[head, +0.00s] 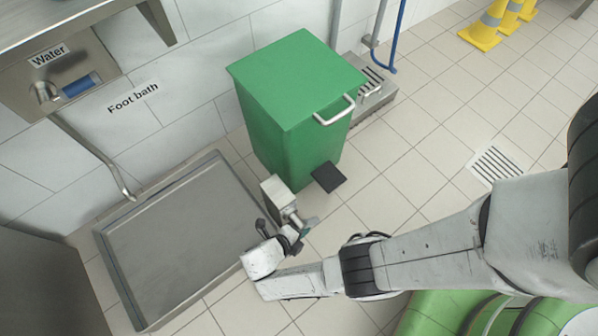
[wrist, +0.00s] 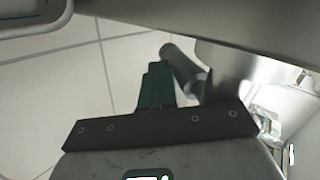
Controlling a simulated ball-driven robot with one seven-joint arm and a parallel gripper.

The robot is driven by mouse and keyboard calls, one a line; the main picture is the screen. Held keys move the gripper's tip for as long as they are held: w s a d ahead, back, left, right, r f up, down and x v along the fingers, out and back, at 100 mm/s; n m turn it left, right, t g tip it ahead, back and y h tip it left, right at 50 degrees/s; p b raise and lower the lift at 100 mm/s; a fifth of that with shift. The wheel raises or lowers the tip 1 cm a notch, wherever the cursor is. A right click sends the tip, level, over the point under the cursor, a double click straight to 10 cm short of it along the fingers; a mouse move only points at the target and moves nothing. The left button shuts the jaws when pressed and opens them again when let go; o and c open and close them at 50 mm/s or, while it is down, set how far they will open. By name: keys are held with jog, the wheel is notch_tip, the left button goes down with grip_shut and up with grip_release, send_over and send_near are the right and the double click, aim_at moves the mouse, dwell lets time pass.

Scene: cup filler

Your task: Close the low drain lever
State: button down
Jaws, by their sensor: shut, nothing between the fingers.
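The drain lever shows in the wrist view as a dark grey cylindrical grip (wrist: 180,66) with a lighter collar, angled down to bright metal parts beneath a broad metal edge. My gripper (wrist: 156,75) is shut and empty. Its green fingers are just left of the grip; I cannot tell whether they touch. In the head view my gripper (head: 307,228) is low at the right edge of the foot bath. My wrist crowds that spot, and I cannot surely tell the lever apart there. The foot bath (head: 170,235) is a shallow steel tray on the floor.
A green bin (head: 300,100) with a white handle and a black pedal (head: 328,177) stands just behind my gripper. A steel basin labelled Water (head: 60,75) is on the wall, with a pipe (head: 95,155) over the bath. Tiled floor to the right is clear around a drain grate (head: 495,163).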

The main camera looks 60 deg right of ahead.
aim_at(314, 222)
jog(key=shift+s+d+r+g+h+p, duration=0.2)
jog(key=shift+d+h+p, duration=0.1)
jog(key=shift+d, duration=0.15)
jog(key=shift+s+d+r+g+h+p, duration=0.15)
jog(key=shift+d+h+p, duration=0.15)
jog(key=shift+d, duration=0.15)
jog(key=shift+d+f+b, duration=0.2)
jog(key=shift+b, duration=0.3)
jog(key=shift+d+h+b, duration=0.15)
jog(key=shift+h+b, duration=0.35)
jog(key=shift+s+d+r+p, duration=0.2)
jog(key=shift+r+p, duration=0.15)
jog(key=shift+r, duration=0.15)
jog(key=shift+s+d+r+p, duration=0.1)
jog(key=shift+d+r+p, duration=0.5)
jog(key=shift+p, duration=0.25)
jog(key=shift+s+d+r, duration=0.1)
jog(key=shift+r, duration=0.05)
